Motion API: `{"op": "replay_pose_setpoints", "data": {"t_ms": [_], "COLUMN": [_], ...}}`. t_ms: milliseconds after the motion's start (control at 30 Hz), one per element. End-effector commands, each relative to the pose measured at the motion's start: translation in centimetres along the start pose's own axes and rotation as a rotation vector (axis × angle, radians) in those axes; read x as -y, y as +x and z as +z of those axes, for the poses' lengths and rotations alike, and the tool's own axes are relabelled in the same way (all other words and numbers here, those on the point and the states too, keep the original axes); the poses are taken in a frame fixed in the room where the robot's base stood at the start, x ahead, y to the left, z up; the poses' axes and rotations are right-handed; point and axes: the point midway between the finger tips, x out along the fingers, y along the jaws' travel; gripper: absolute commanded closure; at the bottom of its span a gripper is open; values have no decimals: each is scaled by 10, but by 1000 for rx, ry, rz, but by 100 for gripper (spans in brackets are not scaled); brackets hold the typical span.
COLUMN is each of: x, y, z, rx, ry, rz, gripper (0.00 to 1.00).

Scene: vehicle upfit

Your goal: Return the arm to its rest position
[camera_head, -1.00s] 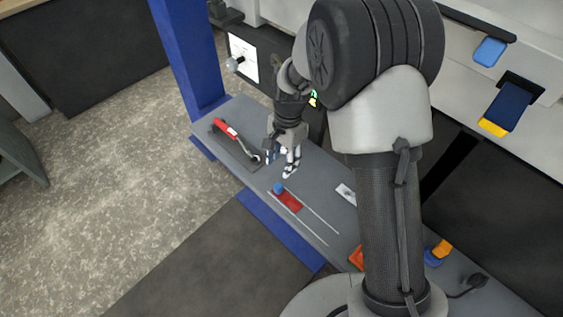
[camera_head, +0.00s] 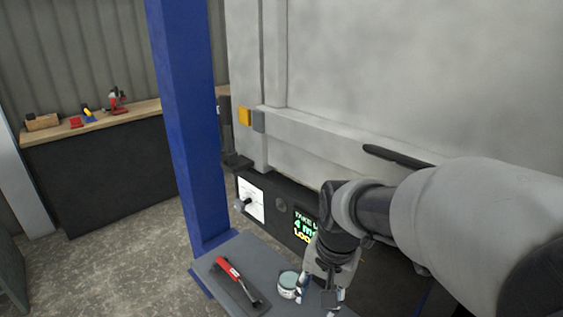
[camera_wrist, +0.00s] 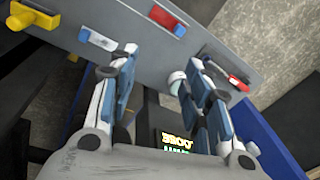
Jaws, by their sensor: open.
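My gripper (camera_head: 322,292) hangs at the lower middle of the head view, over the grey shelf (camera_head: 222,254). In the wrist view my gripper (camera_wrist: 160,75) has its two blue-lined fingers apart, with nothing between them. My arm reaches in from the right edge of the head view, with its forearm running across to the wrist. The fingertips overlap the shelf in the picture; I cannot tell how far above it they are.
A red-handled tool (camera_head: 230,268) and a round pale tin (camera_head: 289,280) are on the shelf. A blue post (camera_head: 185,120) stands left of it. Behind is a panel with a dial (camera_head: 251,198) and a lit display (camera_head: 305,224). A workbench (camera_head: 140,110) stands far left.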

Motion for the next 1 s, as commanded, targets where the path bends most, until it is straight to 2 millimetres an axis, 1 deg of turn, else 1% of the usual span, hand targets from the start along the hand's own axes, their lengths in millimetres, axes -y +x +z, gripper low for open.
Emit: {"op": "replay_pose_setpoints", "data": {"t_ms": [33, 200, 300, 400, 500, 600, 700, 833, 1000], "x": [-10, -41, -60, -78, -94, -107, -116, -122, -122], "y": [-16, -53, -69, -81, -88, -91, -92, -92, -92], "z": [7, 33, 51, 69, 87, 101, 110, 116, 117], "rx": [-25, -98, -141, -185, -226, -258, -281, -295, -295], "ry": [-29, -150, -219, -287, -351, -403, -438, -462, -467], "rz": [-9, -21, -23, -18, -11, -1, 7, 14, 15], "gripper": [56, 56, 56, 56, 56, 56, 56, 56, 56]}}
